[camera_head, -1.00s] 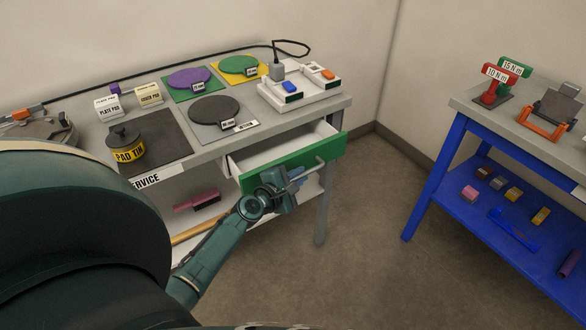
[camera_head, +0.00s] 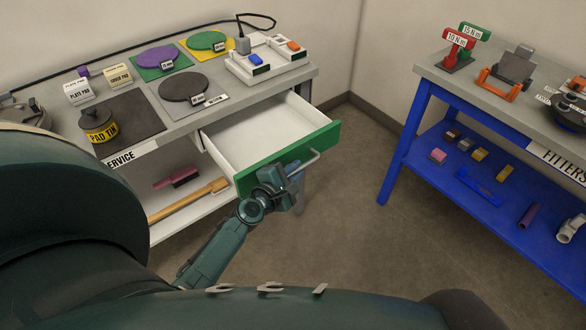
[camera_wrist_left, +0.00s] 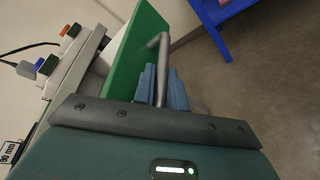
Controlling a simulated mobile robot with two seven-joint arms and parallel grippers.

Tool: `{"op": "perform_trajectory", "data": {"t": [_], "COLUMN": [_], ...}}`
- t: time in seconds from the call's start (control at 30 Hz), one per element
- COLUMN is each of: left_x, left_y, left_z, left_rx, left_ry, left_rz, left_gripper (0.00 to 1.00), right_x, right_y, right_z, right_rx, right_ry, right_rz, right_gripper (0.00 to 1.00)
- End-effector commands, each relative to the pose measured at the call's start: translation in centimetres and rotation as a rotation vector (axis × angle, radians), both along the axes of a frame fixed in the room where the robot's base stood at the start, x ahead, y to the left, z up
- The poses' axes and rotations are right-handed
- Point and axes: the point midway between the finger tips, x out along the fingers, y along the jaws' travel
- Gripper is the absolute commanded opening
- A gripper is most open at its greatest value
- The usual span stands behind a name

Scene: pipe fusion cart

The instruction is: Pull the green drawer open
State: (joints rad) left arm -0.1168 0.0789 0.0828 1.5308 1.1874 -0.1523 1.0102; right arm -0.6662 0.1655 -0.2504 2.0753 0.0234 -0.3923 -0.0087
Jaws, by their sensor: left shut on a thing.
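The green drawer (camera_head: 318,140) is pulled well out of the grey-topped bench, and its white inside shows and looks empty. A grey bar handle (camera_head: 306,164) runs along its green front. My left gripper (camera_head: 292,172) is shut on the handle, in front of the drawer. In the left wrist view the blue fingers (camera_wrist_left: 161,86) sit around the grey handle (camera_wrist_left: 162,60), beside the green front (camera_wrist_left: 135,50). My right gripper is not in view.
On the bench (camera_head: 140,160) stand a pad tin (camera_head: 98,124), coloured discs and a white charger-like unit (camera_head: 268,62). A blue fitters' bench (camera_head: 420,110) stands to the right. Bare floor (camera_head: 345,190) lies between the benches.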

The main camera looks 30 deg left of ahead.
Motion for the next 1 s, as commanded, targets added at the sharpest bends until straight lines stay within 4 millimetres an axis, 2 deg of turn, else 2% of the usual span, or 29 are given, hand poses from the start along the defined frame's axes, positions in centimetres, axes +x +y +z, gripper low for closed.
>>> {"op": "perform_trajectory", "data": {"t": [0.07, 0.1, 0.2, 0.43, 0.57, 0.67, 1.0], "left_x": [0.0, 0.0, 0.0, -0.1, -0.9, -2.5, -9.8], "left_y": [0.0, 0.0, 0.0, 0.1, 0.1, 0.2, 0.6], "left_z": [-0.1, -0.1, -0.1, 0.0, 0.1, 0.5, 1.9], "left_rx": [-0.004, -0.004, -0.003, -0.001, -0.001, -0.001, 0.0], "left_ry": [0.002, 0.002, 0.002, 0.001, 0.003, 0.003, 0.004], "left_rz": [0.001, 0.001, 0.001, 0.001, 0.001, 0.001, 0.0], "left_gripper": [0.0, 0.14, 0.22, 0.22, 0.22, 0.22, 0.22], "right_x": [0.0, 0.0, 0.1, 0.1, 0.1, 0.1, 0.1], "right_y": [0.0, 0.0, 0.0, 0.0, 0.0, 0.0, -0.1], "right_z": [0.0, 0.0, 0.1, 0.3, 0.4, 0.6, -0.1], "right_rx": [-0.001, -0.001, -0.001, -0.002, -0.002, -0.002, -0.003], "right_ry": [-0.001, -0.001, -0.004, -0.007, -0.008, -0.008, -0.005], "right_rz": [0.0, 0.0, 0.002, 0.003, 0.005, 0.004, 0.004], "right_gripper": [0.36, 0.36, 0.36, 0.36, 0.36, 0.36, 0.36]}}
